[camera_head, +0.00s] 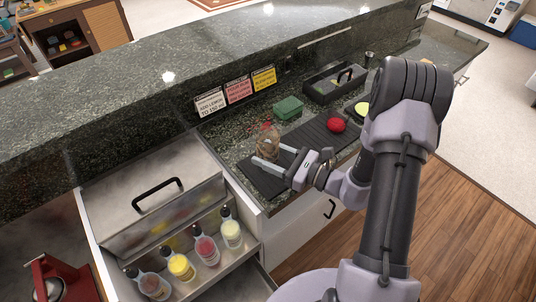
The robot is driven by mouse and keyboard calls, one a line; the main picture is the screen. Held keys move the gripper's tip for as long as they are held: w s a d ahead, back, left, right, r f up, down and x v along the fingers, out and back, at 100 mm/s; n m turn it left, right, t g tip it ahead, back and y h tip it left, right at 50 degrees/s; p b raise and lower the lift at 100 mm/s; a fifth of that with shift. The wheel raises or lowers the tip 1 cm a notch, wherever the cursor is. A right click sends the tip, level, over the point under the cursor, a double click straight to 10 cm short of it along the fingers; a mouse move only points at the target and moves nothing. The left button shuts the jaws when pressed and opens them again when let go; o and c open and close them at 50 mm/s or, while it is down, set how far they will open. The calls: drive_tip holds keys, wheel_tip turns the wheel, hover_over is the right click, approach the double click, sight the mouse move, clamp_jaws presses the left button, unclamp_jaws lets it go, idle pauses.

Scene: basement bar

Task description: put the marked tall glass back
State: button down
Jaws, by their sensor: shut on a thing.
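A clear, brownish-tinted tall glass (267,142) stands upright at the left end of the dark bar mat (262,182) on the counter. My gripper (272,157) reaches it from the right, with a finger on each side of its lower part, and is shut on it. Any mark on the glass is too small to make out. I cannot tell whether its base touches the mat.
Three cards (237,91) hang on the raised ledge behind. A steel bin (155,195) with several bottles (206,249) is at left.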

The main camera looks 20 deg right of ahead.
drive_tip(key=c, duration=0.6)
unclamp_jaws()
